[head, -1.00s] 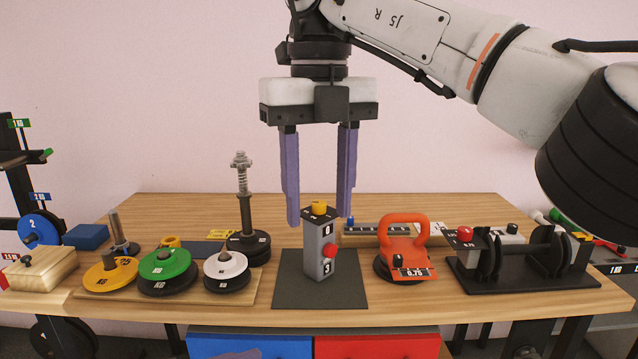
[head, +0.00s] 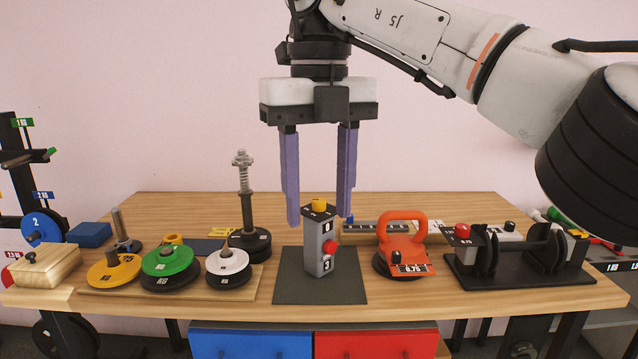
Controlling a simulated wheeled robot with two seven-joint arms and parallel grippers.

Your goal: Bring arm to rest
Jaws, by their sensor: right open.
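My right gripper (head: 320,222) hangs pointing down from the arm that comes in from the right. Its two purple fingers are open and empty. They are above and behind a grey upright block (head: 319,262) with a yellow knob on top and a red button on its side. The block stands on a dark mat (head: 290,292) on the wooden table (head: 420,308). I cannot tell the exact gap between the fingertips and the block. My left gripper is not in view.
Yellow (head: 103,274), green (head: 178,263) and white (head: 228,262) plates lie on a board at left. A spring post (head: 246,200) stands behind them. An orange kettlebell-like weight (head: 402,230) and a black rack (head: 520,275) are at right. Blue (head: 250,344) and red (head: 375,344) drawers are below.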

